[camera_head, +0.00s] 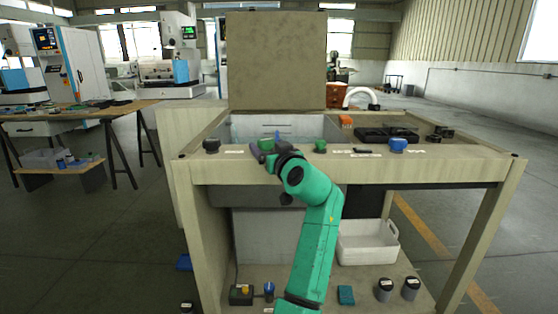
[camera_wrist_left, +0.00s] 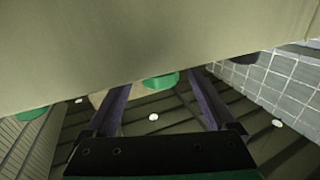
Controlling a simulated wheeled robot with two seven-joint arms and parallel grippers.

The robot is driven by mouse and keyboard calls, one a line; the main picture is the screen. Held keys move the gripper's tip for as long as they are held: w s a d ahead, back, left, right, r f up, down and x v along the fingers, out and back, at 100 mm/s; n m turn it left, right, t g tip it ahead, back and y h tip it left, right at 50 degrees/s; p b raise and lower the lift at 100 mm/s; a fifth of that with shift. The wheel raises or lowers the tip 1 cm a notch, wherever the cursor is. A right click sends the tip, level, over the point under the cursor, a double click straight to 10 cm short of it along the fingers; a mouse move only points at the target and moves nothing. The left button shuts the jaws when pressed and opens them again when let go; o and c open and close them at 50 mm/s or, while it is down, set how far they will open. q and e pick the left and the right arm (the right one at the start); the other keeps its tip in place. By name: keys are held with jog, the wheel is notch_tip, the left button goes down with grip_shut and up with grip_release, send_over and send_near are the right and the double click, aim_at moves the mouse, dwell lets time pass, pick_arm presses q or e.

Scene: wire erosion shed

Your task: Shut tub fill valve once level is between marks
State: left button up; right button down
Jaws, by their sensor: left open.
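A pale tub (camera_head: 240,130) is set into the bench behind its front rail, with short dark marks on its back wall. I cannot tell the water level. A small blue upright piece (camera_head: 277,136) stands near the tub front, with a green part (camera_head: 266,144) beside it; I cannot tell whether either is the fill valve. My left gripper (camera_head: 262,151) is at the front rail, close to these parts. In the left wrist view its two dark fingers (camera_wrist_left: 158,88) are apart, with a green object (camera_wrist_left: 161,81) showing beyond and between them; contact is unclear. My right gripper is out of view.
The bench rail carries a black knob (camera_head: 211,145), a green knob (camera_head: 320,146) and a blue knob (camera_head: 398,145). A black tray (camera_head: 386,135) lies on the right. A tall panel (camera_head: 277,60) rises behind the tub. A white bin (camera_head: 367,245) sits below.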

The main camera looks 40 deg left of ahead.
pick_arm(q)
jog(key=b+v, duration=0.2)
jog(key=v, duration=0.6)
jog(key=shift+d, duration=0.25)
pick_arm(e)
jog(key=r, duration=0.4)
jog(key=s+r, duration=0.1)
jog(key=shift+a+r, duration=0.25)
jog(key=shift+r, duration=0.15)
